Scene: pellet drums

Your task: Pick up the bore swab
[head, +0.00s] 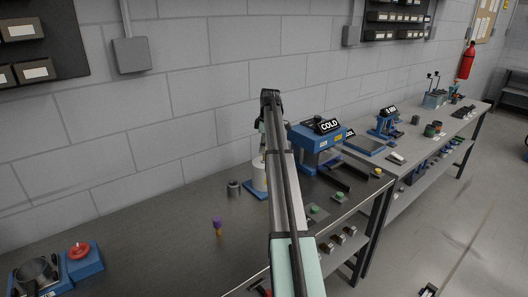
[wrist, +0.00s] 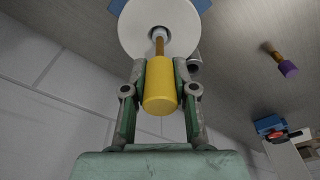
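The bore swab, with a yellow handle (wrist: 160,88) and a brown rod, stands with its rod in the central hole of a white cylinder (wrist: 129,29). My gripper (wrist: 160,68) has a green-grey finger on each side of the handle, and both fingertips appear to touch it. The swab's lower end is hidden inside the cylinder. In the head view the white cylinder (head: 259,176) stands on a blue base (head: 254,194), partly behind my arm. My arm hides the gripper and handle there.
A purple-topped tool (head: 217,222) stands on the bench (head: 165,235) in front. A grey cup (head: 234,188) is left of the cylinder. A blue machine marked COLD (head: 318,143) stands close on the right. A blue unit with a red knob (head: 82,260) is at the far left.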

